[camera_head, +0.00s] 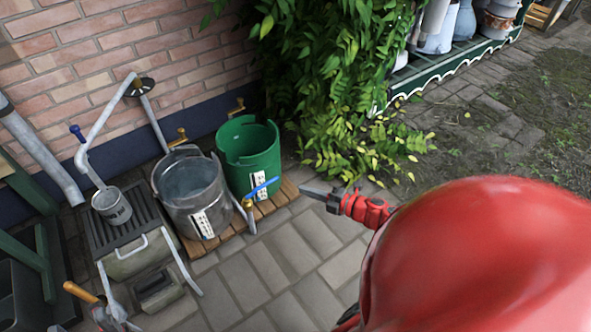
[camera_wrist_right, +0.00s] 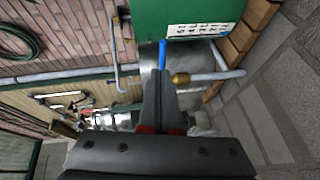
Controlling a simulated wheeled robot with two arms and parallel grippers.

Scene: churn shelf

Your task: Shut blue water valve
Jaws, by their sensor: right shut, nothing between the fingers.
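The blue valve lever (camera_head: 262,188) sits on a brass fitting (camera_head: 247,203) on a grey pipe in front of the green bucket. In the head view it points to the right and slightly up. My right gripper (camera_head: 306,191) is shut and empty, a short gap to the right of the lever's free end. In the right wrist view the blue lever (camera_wrist_right: 162,52) shows straight beyond my shut fingertips (camera_wrist_right: 160,72), which hide part of it. The brass fitting (camera_wrist_right: 180,79) shows just right of them.
A green bucket (camera_head: 246,158) and a metal bucket (camera_head: 189,187) stand on wooden slats close behind the lever. Another blue handle (camera_head: 77,132) is on a pipe at the left. Leafy branches (camera_head: 340,90) hang behind.

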